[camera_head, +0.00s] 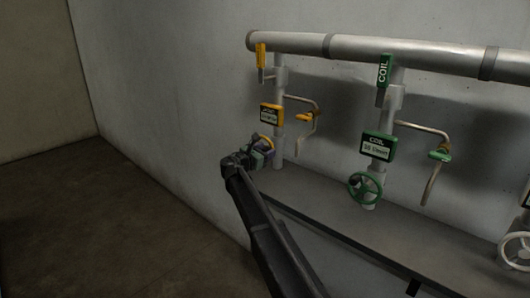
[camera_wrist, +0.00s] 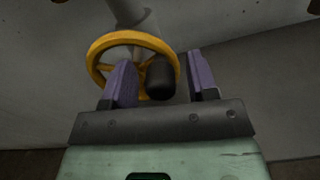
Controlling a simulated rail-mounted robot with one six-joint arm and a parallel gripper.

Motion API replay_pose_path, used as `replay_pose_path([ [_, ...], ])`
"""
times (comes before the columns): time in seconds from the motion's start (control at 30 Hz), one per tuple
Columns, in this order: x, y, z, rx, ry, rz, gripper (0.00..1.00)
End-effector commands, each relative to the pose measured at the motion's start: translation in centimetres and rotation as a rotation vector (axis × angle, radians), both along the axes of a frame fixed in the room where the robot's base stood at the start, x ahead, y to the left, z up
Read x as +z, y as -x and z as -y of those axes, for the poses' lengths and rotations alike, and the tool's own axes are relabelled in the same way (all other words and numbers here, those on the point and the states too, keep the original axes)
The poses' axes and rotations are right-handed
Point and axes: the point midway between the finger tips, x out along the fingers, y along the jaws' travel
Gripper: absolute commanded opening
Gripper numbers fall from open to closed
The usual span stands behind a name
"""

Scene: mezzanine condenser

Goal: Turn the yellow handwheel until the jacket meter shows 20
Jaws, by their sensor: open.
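The yellow handwheel (camera_wrist: 104,44) shows in the wrist view on the end of a grey pipe, with a dark knob (camera_wrist: 160,79) at its near right rim. My gripper (camera_wrist: 160,80) is open, its two purple-lined fingers on either side of the knob; whether they touch it I cannot tell. In the head view my gripper (camera_head: 258,150) is at the yellow handwheel (camera_head: 266,142), which it partly hides. The yellow-framed jacket meter (camera_head: 271,115) is just above the wheel on the left pipe; its reading is too small to make out.
A yellow tag (camera_head: 261,55) and a small yellow-handled side valve (camera_head: 306,117) are on the left pipe. To the right are a green COIL meter (camera_head: 378,147), a green handwheel (camera_head: 365,188) and a white handwheel (camera_head: 516,250). A grey ledge (camera_head: 330,205) runs below; the floor at left is clear.

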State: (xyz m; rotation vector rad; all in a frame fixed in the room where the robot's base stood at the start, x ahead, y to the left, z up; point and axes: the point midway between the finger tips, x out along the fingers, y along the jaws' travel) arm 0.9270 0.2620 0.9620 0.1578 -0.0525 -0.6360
Motion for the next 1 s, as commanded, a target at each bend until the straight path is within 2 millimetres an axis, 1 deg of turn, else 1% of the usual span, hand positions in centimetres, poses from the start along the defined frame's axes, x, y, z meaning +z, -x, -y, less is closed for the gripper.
replay_pose_path([
  [0.03,0.0,0.0,0.0,0.000,0.000,0.000,0.52],
  [0.3,0.0,0.0,0.0,0.000,0.000,0.000,0.10],
  [0.33,0.0,0.0,0.0,0.000,0.000,0.000,0.06],
  [0.37,0.0,0.0,0.0,0.000,0.000,0.000,0.04],
  [0.67,0.2,0.0,-0.1,-0.001,0.032,-0.024,0.04],
  [1.0,1.1,-0.3,-0.5,-0.001,0.198,-0.147,0.04],
])
